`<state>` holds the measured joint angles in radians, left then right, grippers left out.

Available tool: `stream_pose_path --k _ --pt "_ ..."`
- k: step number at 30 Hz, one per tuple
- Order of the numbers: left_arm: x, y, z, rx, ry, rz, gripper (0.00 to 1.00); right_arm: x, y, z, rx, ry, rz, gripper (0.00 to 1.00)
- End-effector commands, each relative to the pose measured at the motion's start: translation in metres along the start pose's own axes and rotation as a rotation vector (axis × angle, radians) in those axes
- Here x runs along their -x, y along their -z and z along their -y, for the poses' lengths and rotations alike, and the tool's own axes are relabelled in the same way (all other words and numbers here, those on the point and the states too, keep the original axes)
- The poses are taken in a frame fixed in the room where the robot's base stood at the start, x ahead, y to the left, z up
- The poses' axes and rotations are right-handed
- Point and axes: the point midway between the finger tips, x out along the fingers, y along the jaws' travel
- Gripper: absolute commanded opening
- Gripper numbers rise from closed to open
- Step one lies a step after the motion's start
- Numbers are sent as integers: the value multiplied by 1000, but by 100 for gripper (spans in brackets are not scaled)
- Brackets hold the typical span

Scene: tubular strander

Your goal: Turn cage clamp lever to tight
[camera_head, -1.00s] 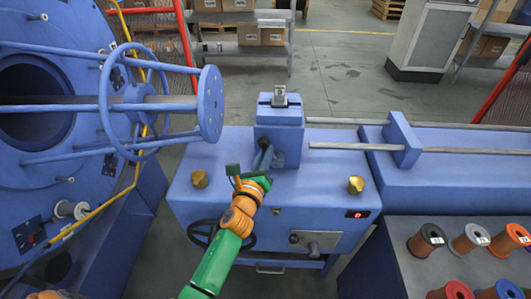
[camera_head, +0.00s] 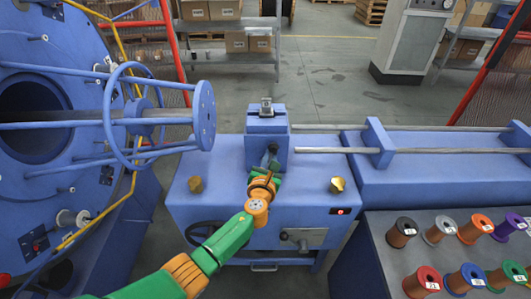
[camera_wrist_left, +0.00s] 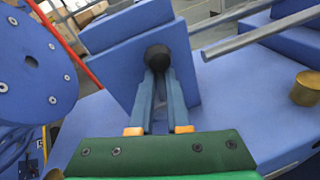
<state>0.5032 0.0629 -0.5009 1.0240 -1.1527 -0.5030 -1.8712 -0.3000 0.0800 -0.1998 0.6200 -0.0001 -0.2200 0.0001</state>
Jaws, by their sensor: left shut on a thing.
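The cage clamp is a blue upright block (camera_head: 280,128) on the blue machine table, with a small grey metal piece (camera_head: 266,106) on top. Its lever ends in a black round knob (camera_wrist_left: 158,57), seen in the wrist view against the block's blue face. My left gripper (camera_head: 268,165) is at the block's front face, its two blue-grey fingers (camera_wrist_left: 157,82) closed together on the knob. The fingers and wrist hide most of the lever, so its exact angle cannot be told. My right gripper is in neither view.
Brass knobs (camera_head: 196,184) and (camera_head: 337,184) stand on the table either side of my arm. The rotating cage with its blue ring (camera_head: 112,105) is close on the left. Steel rods (camera_head: 340,150) run right. Several spools (camera_head: 401,232) sit on the grey bench at right.

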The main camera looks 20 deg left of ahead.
Motion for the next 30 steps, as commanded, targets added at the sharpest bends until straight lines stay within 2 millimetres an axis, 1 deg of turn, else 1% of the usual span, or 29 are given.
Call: stream_pose_path --k 1,6,13,21,30 --pt "-2 -15 0 -33 -8 17 0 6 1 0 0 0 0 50" --pt "-4 -14 8 -143 -21 -6 0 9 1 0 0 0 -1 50" --pt "-5 -12 16 -241 -32 -24 0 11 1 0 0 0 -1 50" --pt "-6 -11 20 -285 -36 -33 0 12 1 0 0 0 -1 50" --pt "-6 -11 21 -290 -36 -34 0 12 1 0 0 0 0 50"
